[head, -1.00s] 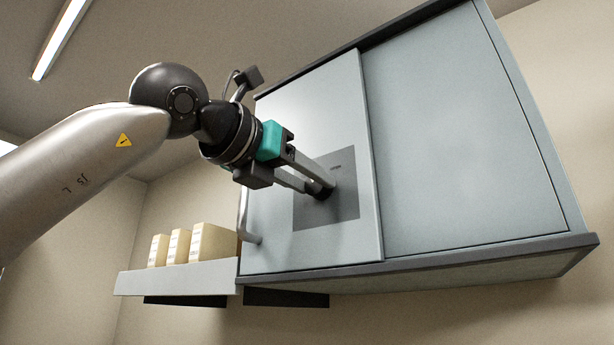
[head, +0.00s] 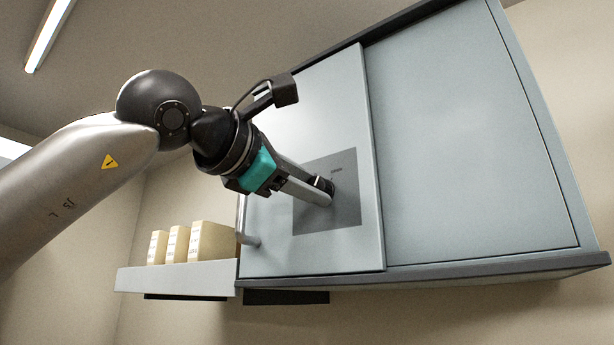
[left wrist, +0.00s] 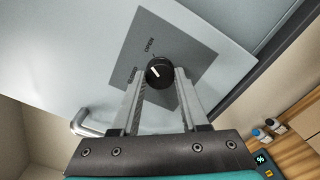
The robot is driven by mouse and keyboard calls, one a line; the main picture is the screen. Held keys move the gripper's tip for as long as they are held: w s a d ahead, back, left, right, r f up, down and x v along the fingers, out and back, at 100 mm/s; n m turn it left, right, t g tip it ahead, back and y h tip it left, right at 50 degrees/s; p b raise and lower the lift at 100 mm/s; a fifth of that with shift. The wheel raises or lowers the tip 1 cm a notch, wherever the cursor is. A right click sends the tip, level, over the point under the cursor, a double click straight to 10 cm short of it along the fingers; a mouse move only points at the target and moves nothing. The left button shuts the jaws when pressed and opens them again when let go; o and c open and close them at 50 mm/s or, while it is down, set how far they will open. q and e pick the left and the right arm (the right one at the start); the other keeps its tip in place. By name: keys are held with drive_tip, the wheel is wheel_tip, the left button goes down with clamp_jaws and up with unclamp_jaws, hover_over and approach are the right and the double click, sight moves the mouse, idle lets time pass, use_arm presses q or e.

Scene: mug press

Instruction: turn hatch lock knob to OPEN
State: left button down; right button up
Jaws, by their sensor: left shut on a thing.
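The hatch lock knob (left wrist: 159,72) is black and round with a white pointer line. It sits on a dark grey plate (left wrist: 205,60) on the pale cabinet hatch (head: 275,245). In the left wrist view the plate carries the word OPEN above the knob, and the pointer line aims to the left of that word. My left gripper (left wrist: 160,78) is shut on the knob, one finger on each side. In the head view the left gripper (head: 325,190) covers part of the knob (head: 323,184). My right gripper is not in view.
A bent metal handle (head: 248,238) stands out at the hatch's left edge. A shelf (head: 180,280) with several cream binders (head: 210,242) is left of the cabinet. A wider grey panel (head: 470,140) lies to the right.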

use_arm(q)
drive_tip(key=shift+m+p, duration=0.35)
drive_tip(key=shift+m, duration=0.85)
drive_tip(key=shift+c, duration=2.1)
unclamp_jaws()
drive_tip(key=b+v, duration=0.2)
drive_tip(key=v, duration=1.3)
drive_tip(key=shift+s, duration=0.1)
